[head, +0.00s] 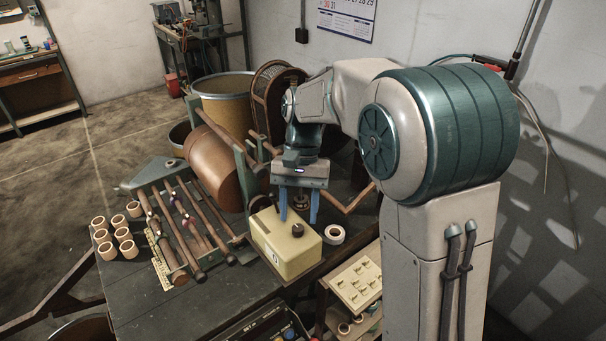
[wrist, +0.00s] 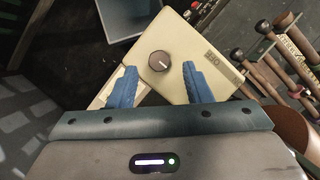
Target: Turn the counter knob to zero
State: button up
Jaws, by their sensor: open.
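The counter is a cream box (head: 284,252) at the front edge of the workbench, with a dark round knob (head: 297,230) on its top. In the wrist view the knob (wrist: 159,61) shows a light pointer line, and the cream box (wrist: 180,85) has a small display (wrist: 222,62) with digits too small to read surely.
A rack of rods (head: 190,225) and several cardboard cores (head: 107,250) are to the left. A brown roll (head: 232,160) and a drum (head: 222,100) stand behind.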

jog(key=v, duration=1.1)
jog(key=shift+r, duration=0.35)
jog(key=shift+w+d, duration=0.1)
jog(key=s+d+f+n+t, duration=0.1)
jog(key=s+d+f+t, duration=0.3)
jog(key=s, duration=0.5)
jog(key=s+d+f+n+t, duration=0.1)
jog(key=s+d+f+t, duration=0.3)
jog(key=s+d, duration=0.4)
jog(key=shift+s+f+h, duration=0.2)
jog(key=shift+s+h, duration=0.2)
jog(key=shift+s, duration=0.7)
jog(key=shift+d, duration=0.1)
